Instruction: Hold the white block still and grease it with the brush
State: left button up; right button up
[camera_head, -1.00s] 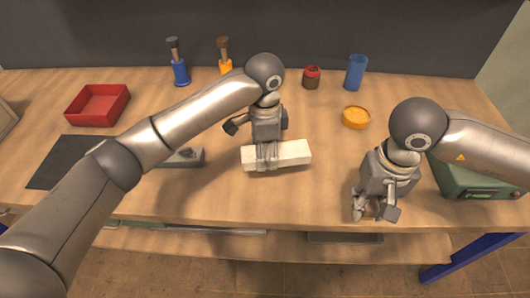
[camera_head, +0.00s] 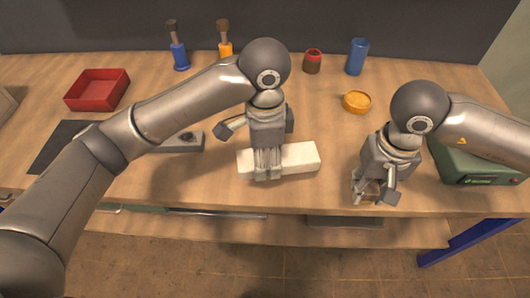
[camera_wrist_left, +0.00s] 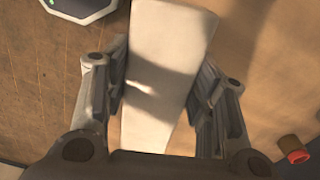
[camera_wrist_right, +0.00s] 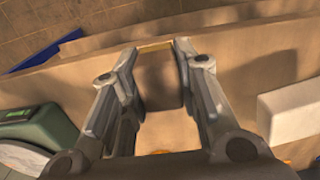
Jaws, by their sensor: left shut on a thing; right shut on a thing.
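The white block (camera_head: 300,158) is long and lies crosswise near the front middle of the table. My left gripper (camera_head: 266,175) is shut on it left of its middle, and the left wrist view shows the block (camera_wrist_left: 165,60) between both fingers. I cannot tell whether the block touches the table. My right gripper (camera_head: 368,195) is at the front edge, right of the block and apart from it. In the right wrist view it is shut on a small brownish thing (camera_wrist_right: 162,85) with a yellowish edge; I cannot tell if this is the brush. Brush-like tools, one blue (camera_head: 179,52), one orange (camera_head: 225,45), stand at the back.
A red tray (camera_head: 98,90), a dark mat (camera_head: 55,150) and a grey tool (camera_head: 182,142) are left. A green device (camera_head: 480,165) is right.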

pick_arm(q)
jog(key=shift+w, duration=0.1)
jog(key=shift+w+a+f+b, duration=0.1)
jog(key=shift+w+f+b, duration=0.25)
jog(key=shift+w+f, duration=1.55)
jog(key=shift+w+a+f+b, duration=0.1)
jog(key=shift+w+f+b, duration=0.25)
jog(key=shift+w+f, duration=1.5)
pick_arm(e)
jog(key=shift+f, duration=0.7)
pick_arm(q)
jog(key=shift+w+f+b, duration=0.2)
jog(key=shift+w+f, duration=0.25)
jog(key=shift+w, duration=0.25)
jog(key=shift+w+f+b, duration=0.25)
jog(key=shift+w+f, duration=0.15)
jog(key=shift+w, duration=0.3)
jog(key=shift+w+f+b, duration=0.2)
jog(key=shift+w+f, duration=0.25)
jog(key=shift+w, duration=0.25)
pick_arm(e)
jog(key=shift+f, duration=0.6)
pick_arm(q)
jog(key=shift+w+a+f+b, duration=0.1)
jog(key=shift+w+f+b, duration=0.35)
jog(key=shift+w+f, duration=0.55)
pick_arm(e)
jog(key=shift+f, duration=0.5)
jog(key=shift+r, duration=0.2)
